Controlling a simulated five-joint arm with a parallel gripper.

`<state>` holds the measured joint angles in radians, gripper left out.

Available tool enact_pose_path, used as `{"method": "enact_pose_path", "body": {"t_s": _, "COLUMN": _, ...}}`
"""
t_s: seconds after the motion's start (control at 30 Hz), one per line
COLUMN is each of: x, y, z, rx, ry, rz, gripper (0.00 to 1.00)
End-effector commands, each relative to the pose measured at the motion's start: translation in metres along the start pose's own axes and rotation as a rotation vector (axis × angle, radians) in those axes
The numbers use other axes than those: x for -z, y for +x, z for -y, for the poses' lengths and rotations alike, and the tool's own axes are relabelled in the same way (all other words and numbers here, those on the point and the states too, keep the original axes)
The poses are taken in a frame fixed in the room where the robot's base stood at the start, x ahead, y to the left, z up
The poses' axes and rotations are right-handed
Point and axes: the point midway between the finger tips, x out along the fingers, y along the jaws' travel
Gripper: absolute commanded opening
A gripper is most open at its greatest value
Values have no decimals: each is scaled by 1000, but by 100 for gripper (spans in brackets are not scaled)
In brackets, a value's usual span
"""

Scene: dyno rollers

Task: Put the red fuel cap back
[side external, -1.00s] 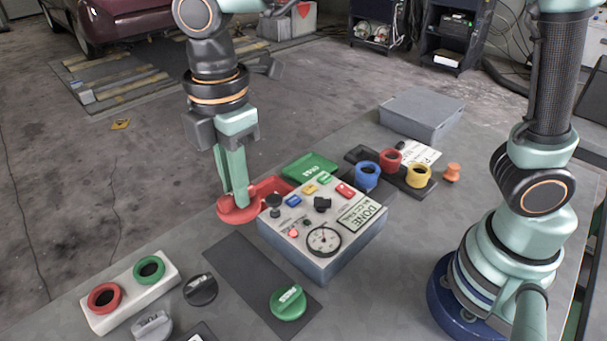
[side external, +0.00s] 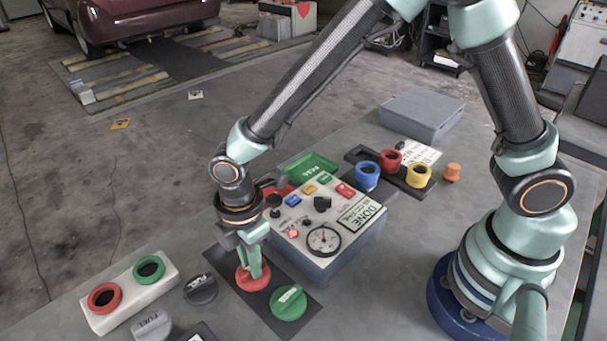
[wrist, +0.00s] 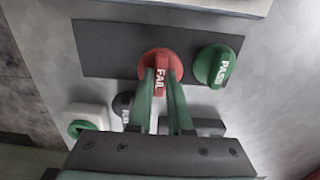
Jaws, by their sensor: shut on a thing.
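A round red knob-like cap (side external: 242,281) is on or just over the dark mat (side external: 222,258); I cannot tell if it touches. Its raised ridge reads "FAIL" in the wrist view (wrist: 160,57). My gripper (side external: 256,270) points down with its fingers shut on this ridge. A white block (side external: 128,289) bears a red ring (side external: 92,303) and a green ring (side external: 138,276), both with dark centres. I see no red cap marked fuel.
A green "PASS" cap (side external: 290,303) sits close beside the red one on the mat. A control box (side external: 318,243) with a dial stands right behind. A green tray (side external: 312,165) and blue, red and yellow cups (side external: 367,178) stand farther back.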

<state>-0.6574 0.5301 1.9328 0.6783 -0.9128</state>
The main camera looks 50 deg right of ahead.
Motion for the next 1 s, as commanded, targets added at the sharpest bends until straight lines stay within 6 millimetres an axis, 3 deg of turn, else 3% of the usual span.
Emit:
{"method": "enact_pose_path", "body": {"t_s": 0.1, "x": 0, "y": 9, "z": 0, "rx": 0, "ry": 0, "rz": 0, "gripper": 0}}
{"method": "enact_pose_path", "body": {"t_s": 0.47, "x": 0, "y": 12, "z": 0, "rx": 0, "ry": 0, "rz": 0, "gripper": 0}}
{"method": "enact_pose_path", "body": {"t_s": 0.5, "x": 0, "y": 12, "z": 0, "rx": 0, "ry": 0, "rz": 0, "gripper": 25}}
{"method": "enact_pose_path", "body": {"t_s": 0.57, "x": 0, "y": 12, "z": 0, "rx": 0, "ry": 0, "rz": 0, "gripper": 48}}
{"method": "enact_pose_path", "body": {"t_s": 1.0, "x": 1, "y": 4, "z": -1, "rx": -3, "ry": 0, "rz": -2, "gripper": 48}}
